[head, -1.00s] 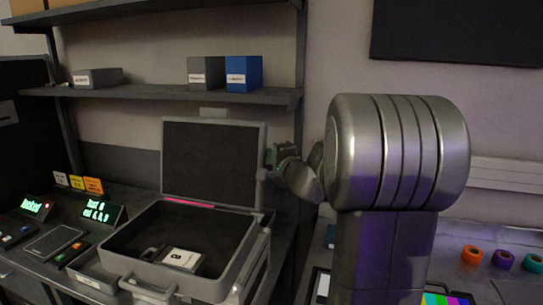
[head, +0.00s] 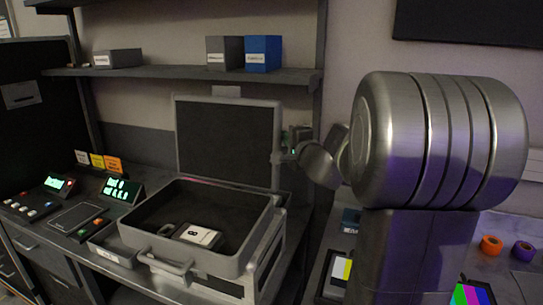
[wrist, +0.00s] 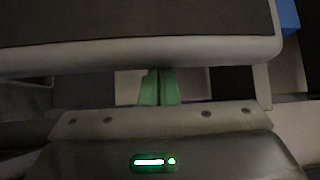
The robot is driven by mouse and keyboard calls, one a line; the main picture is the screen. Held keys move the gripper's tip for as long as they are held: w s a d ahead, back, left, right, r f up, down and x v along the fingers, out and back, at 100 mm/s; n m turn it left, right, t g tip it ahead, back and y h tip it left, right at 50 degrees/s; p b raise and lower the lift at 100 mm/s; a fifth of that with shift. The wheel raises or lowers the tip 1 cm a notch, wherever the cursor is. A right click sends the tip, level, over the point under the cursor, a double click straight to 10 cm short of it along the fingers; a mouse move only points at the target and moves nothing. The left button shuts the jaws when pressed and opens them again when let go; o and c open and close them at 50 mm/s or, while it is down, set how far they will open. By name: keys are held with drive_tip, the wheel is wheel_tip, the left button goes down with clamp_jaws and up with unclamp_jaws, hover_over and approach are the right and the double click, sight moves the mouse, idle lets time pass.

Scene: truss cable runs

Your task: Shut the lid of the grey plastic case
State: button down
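The grey plastic case (head: 195,258) stands on the bench at the left with its lid (head: 228,140) raised upright. The lid has a dark lining and a grey rim. Inside the case lie a white labelled box (head: 197,235) and a small dark item. My gripper (head: 287,150) is beside the lid's right edge; I cannot tell whether they touch. In the wrist view the lid's rim (wrist: 140,54) crosses just beyond my gripper's green fingertips (wrist: 158,72). The fingers are together with only a thin line between them, and nothing shows in them.
A shelf (head: 190,74) with grey and blue boxes (head: 263,53) runs above the case. Control panels with green displays (head: 115,190) sit left of the case. Orange and purple rolls (head: 491,245) lie on the right bench. My arm blocks the middle right.

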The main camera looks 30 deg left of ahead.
sight(279, 143)
drive_tip(key=shift+s+d+b, duration=0.2)
drive_tip(key=shift+s+b, duration=0.85)
drive_tip(key=shift+s, duration=1.65)
drive_tip(key=shift+w, duration=0.15)
drive_tip(key=shift+w+a+p, duration=0.2)
drive_tip(key=shift+w+p, duration=0.75)
drive_tip(key=shift+w, duration=1.2)
